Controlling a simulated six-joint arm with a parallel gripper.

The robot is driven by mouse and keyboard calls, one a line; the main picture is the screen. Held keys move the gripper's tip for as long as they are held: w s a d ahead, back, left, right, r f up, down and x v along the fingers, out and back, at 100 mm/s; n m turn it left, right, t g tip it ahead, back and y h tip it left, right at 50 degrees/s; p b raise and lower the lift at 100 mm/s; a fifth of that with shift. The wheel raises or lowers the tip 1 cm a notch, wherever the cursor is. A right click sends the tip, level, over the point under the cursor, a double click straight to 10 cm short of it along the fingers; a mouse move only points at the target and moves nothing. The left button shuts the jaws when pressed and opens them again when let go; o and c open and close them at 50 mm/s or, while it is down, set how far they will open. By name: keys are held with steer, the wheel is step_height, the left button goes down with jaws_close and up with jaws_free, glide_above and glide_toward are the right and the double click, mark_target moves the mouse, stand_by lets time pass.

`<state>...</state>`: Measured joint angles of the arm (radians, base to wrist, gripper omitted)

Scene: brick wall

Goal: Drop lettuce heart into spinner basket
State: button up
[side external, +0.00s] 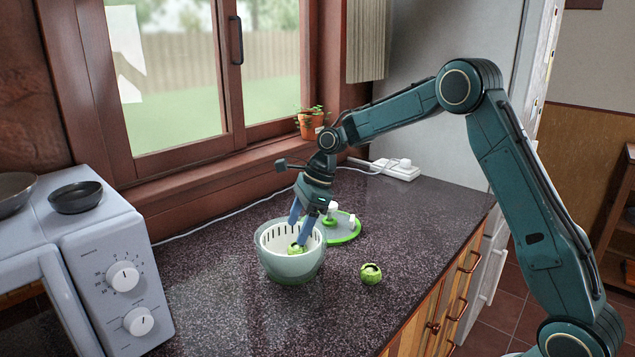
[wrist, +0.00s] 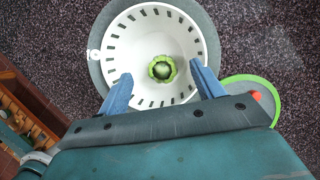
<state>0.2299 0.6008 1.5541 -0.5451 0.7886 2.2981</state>
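The spinner is a pale grey-green bowl (side external: 290,271) with a white slotted basket (side external: 267,238) inside it, standing on the counter. A green lettuce heart (side external: 297,249) is inside the basket, and in the wrist view it shows near the basket's middle (wrist: 162,68). My gripper (side external: 297,230) is over the basket, pointing down. Its two blue fingers (wrist: 163,76) are wide apart, with a clear gap between them and the lettuce heart. A second lettuce heart (side external: 371,273) sits on the counter to the right of the spinner.
The spinner's green-rimmed lid (side external: 345,232) lies on the counter behind and right of the bowl. A microwave (side external: 108,262) with a dark pan (side external: 76,197) on top stands at left. A power strip (side external: 395,169) and plant pot (side external: 309,125) are at the back. The front-right counter is mostly clear.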

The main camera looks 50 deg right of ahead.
steer(key=shift+r, duration=0.15)
steer(key=v, duration=1.3)
steer(key=shift+d+r, duration=0.2)
steer(key=shift+s, duration=0.2)
steer(key=s+a+r+n+t+h, duration=0.1)
steer(key=s+a+r+n, duration=0.25)
steer(key=s+n, duration=0.35)
steer(key=s+a+r+n+t+h, duration=0.1)
steer(key=s+a+r+n, duration=0.3)
steer(key=s, duration=0.4)
steer(key=s+f+n, duration=0.2)
steer(key=s+n, duration=0.2)
steer(key=s, duration=0.2)
steer(key=s+f+n+t+h, duration=0.1)
steer(key=s+f+n, duration=0.2)
steer(key=s+n, duration=0.1)
steer(key=s+d+f+n, duration=0.1)
steer(key=s+f+n, duration=0.1)
steer(key=s+n, duration=0.3)
steer(key=s, duration=0.2)
steer(key=shift+s+f+h, duration=0.3)
steer(key=shift+s+h, duration=0.1)
